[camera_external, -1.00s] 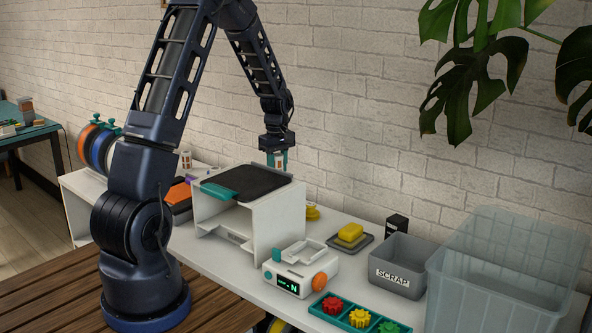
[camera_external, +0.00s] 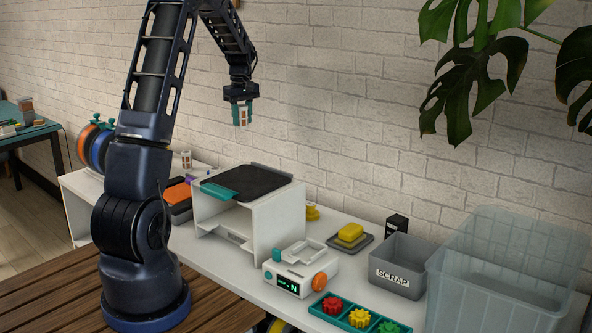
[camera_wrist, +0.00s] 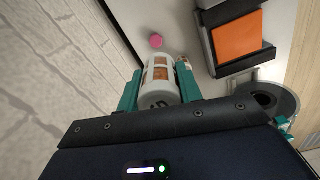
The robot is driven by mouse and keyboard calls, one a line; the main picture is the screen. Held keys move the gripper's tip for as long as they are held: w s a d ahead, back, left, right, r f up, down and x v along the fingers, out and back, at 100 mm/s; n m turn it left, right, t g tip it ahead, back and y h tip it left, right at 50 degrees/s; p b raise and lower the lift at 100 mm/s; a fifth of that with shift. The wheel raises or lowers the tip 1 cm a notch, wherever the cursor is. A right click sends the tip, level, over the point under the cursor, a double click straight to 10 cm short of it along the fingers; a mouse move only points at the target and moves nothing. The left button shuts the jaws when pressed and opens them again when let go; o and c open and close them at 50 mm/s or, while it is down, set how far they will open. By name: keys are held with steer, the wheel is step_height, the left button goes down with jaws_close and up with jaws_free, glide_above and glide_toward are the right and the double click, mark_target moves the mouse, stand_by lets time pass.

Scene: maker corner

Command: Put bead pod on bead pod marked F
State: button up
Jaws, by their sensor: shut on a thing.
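My gripper (camera_external: 240,113) is shut on a bead pod (camera_external: 242,118), a white cylinder with windows showing orange contents. Another pod (camera_external: 186,159) stands upright on the bench at the back left, apart from and below my gripper. A pod-like thing (camera_wrist: 185,68) shows partly behind the held pod in the wrist view. No letter F is readable.
The white stand (camera_external: 281,222) with a dark top is below right. An orange-topped dark box (camera_wrist: 240,48) and spools (camera_external: 98,146) are near the standing pod. A pink piece (camera_wrist: 155,41) lies on the bench. The brick wall (camera_external: 330,100) runs close behind.

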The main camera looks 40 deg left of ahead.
step_height(320, 180, up, 3)
glide_above(209, 168)
step_height(209, 168, down, 20)
steer(key=shift+s+d+r, duration=0.15)
steer(key=shift+r, duration=0.05)
steer(key=shift+f, duration=0.1)
steer(key=o, duration=1)
step_height(209, 168, up, 12)
stand_by(0.3)
